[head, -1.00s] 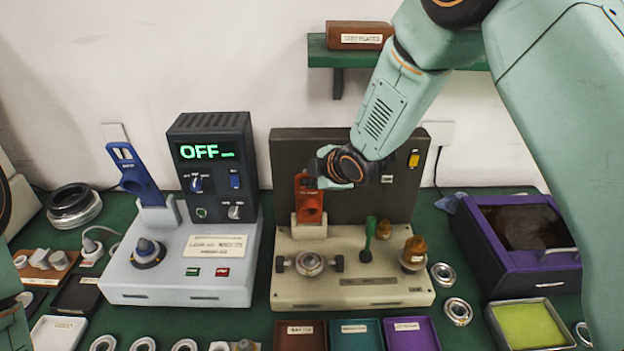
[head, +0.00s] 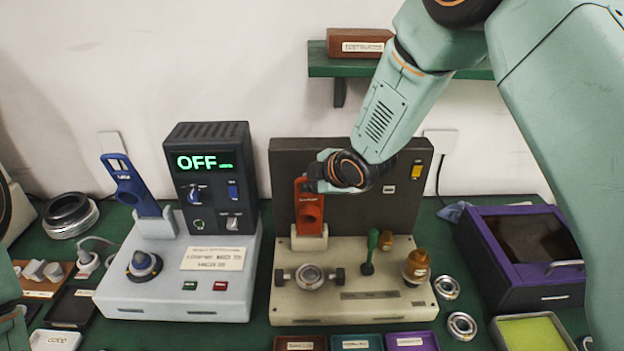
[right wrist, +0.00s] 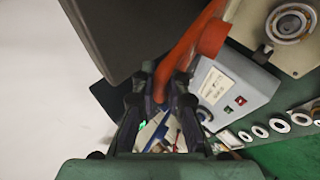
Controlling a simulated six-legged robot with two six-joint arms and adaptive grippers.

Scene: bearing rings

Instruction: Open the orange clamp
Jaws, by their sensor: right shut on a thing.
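The orange clamp (head: 309,212) stands upright in its pale holder on the left of the beige station (head: 350,312), in front of the dark back panel. My right gripper (head: 311,183) is at the clamp's top end, reaching in from the right. In the right wrist view the fingers (right wrist: 168,98) are closed on the end of the orange clamp (right wrist: 190,45). The fingertips are partly hidden in the head view. Only parts of my left arm show at the left edge; its gripper is not seen.
A grey-white station with a blue upright lever (head: 131,187) and a display reading OFF (head: 204,162) stands to the left. A green-handled part (head: 370,250) and a brown knob (head: 416,266) stand right of the clamp. A purple box (head: 525,255) is at the right, below a shelf (head: 325,66).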

